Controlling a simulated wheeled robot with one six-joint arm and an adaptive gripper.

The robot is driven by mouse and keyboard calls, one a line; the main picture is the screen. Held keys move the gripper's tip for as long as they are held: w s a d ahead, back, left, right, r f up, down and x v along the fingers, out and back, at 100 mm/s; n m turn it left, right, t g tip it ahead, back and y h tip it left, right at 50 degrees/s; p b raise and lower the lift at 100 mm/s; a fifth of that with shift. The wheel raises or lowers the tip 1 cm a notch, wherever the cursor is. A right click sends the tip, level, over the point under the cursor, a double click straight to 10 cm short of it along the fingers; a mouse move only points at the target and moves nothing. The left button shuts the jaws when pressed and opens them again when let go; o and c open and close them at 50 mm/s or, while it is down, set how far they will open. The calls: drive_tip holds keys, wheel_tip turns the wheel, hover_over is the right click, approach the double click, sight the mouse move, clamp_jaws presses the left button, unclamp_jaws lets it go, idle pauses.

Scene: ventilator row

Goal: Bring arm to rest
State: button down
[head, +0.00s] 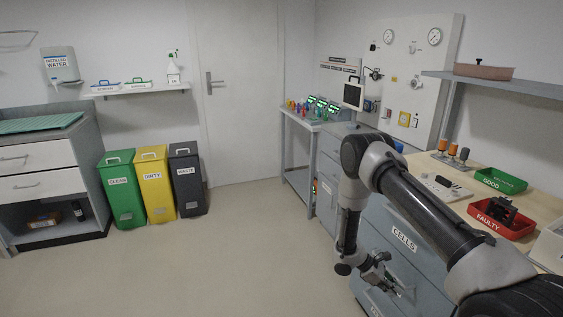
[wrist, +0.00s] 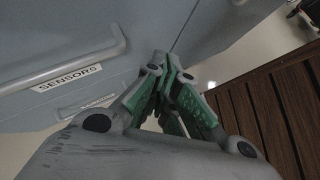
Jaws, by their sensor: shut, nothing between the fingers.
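My gripper (head: 377,272) hangs low at the end of my bent arm, in front of the grey drawer cabinet (head: 405,240) with the CELLS label. In the wrist view my gripper (wrist: 170,72) has its green-padded fingers together, with nothing between them. Behind the fingers, the wrist view shows a grey drawer front with a SENSORS label (wrist: 68,77) and a bar handle (wrist: 70,58). My arm hides part of the cabinet and the workbench in the head view.
The wooden workbench (head: 455,190) holds a green GOOD tray (head: 499,181) and a red FAULTY tray (head: 487,222) with a dark object in it. Green, yellow and dark bins (head: 154,185) stand by the left wall. The floor (head: 210,265) between is clear.

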wheel_tip(320, 180, up, 17)
drive_tip(key=s+m+g+y, duration=0.2)
drive_tip(key=m, duration=0.3)
drive_tip(key=s+a+r+m+t+y, duration=0.1)
drive_tip(key=s+r+m+t+y, duration=0.1)
drive_tip(key=s+r, duration=0.5)
drive_tip(key=s+a+r+m+t+y, duration=0.1)
drive_tip(key=s+r+m+t+y, duration=0.2)
drive_tip(key=s+r, duration=0.5)
drive_tip(key=s+a+r+m+t+y, duration=0.1)
drive_tip(key=s+r+m+t, duration=0.3)
drive_tip(key=r, duration=1.8)
drive_tip(key=s+y, duration=0.1)
drive_tip(key=s, duration=0.3)
drive_tip(key=shift+r+t+y, duration=0.3)
drive_tip(key=shift+r+t, duration=0.1)
